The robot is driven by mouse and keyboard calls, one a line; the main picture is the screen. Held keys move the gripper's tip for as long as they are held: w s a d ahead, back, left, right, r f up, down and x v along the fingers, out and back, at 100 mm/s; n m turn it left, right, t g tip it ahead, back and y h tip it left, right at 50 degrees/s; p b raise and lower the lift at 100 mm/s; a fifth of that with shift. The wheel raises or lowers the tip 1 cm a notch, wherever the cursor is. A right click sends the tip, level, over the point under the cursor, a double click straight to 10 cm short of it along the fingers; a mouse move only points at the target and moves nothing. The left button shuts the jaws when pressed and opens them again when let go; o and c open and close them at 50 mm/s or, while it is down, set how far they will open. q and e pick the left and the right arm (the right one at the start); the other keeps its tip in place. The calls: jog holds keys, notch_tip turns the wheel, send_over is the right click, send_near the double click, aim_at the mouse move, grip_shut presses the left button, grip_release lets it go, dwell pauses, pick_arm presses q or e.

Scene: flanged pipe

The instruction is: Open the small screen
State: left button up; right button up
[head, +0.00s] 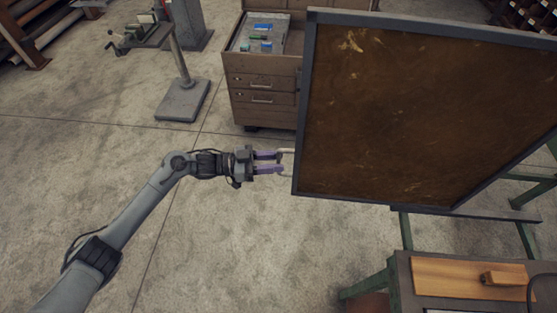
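The screen (425,120) is a brown, scuffed panel in a dark grey frame, tilted and filling the upper right of the head view. A small pale handle (286,151) sticks out from its left edge. My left gripper (282,162) is at that edge, its two purple fingers apart and pointing right. The upper finger is close to the handle; I cannot tell whether they touch. Nothing shows held between the fingers. My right gripper is not in view.
A drawer cabinet (262,85) stands behind the screen's left edge. A grey pedestal vise (181,98) is further left. A green-legged workbench (405,268) with a wooden board (458,277) is at lower right. The concrete floor around my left arm is clear.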

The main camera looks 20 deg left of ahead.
pick_arm(q)
jog(key=v, duration=0.9)
jog(key=shift+f, duration=0.1)
